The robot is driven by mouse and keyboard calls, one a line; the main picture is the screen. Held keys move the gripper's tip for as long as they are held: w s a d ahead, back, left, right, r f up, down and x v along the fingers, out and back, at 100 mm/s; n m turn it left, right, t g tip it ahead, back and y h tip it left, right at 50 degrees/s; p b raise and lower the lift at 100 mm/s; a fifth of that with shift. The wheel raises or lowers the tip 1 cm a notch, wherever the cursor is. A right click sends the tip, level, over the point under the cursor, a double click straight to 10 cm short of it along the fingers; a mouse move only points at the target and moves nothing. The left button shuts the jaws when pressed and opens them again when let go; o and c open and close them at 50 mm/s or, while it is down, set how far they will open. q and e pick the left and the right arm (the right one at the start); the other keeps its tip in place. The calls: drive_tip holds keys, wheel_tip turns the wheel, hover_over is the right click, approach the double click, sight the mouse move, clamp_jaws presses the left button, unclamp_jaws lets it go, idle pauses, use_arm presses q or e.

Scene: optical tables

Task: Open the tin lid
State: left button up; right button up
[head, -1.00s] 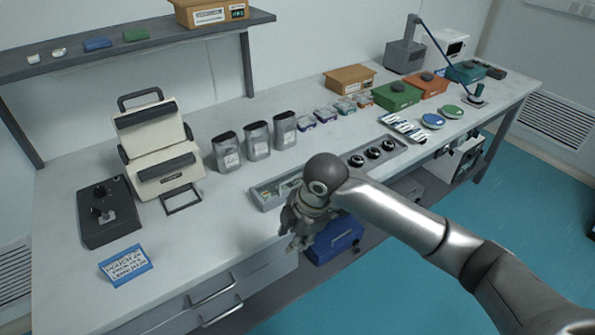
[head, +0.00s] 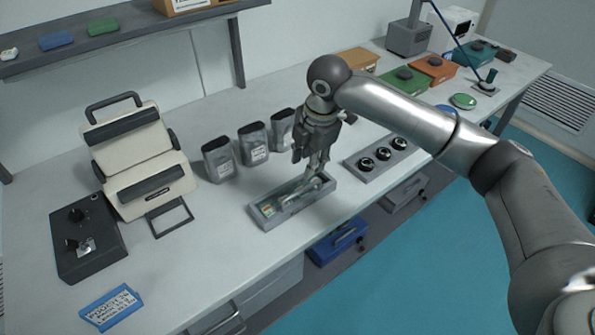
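Three grey canisters with dark tops and white labels stand upright in a row on the bench: the left one (head: 218,160), the middle one (head: 254,145) and the right one (head: 282,128), partly hidden by my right gripper. They look most like tins; their tops appear closed. My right gripper (head: 317,176) points down over the right end of a shallow grey tray (head: 262,222), in front of the canisters. Its fingers are close to a silvery item (head: 300,190) in the tray; I cannot tell whether they touch or grip it. My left gripper is out of view.
A cream case (head: 140,165) and a black control box (head: 88,240) stand at left, with a blue card (head: 111,307) in front. A holder with three black round pieces (head: 362,176) lies right of the tray. The bench front between card and tray is clear.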

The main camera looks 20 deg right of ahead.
sight(303, 189)
drive_tip(key=f, duration=0.3)
drive_tip(key=f+p, duration=0.1)
drive_tip(key=f, duration=0.2)
drive_tip(key=w+f+p, duration=0.1)
drive_tip(key=f, duration=0.3)
drive_tip(key=shift+a, duration=0.35)
drive_tip(key=shift+w, duration=0.1)
clamp_jaws()
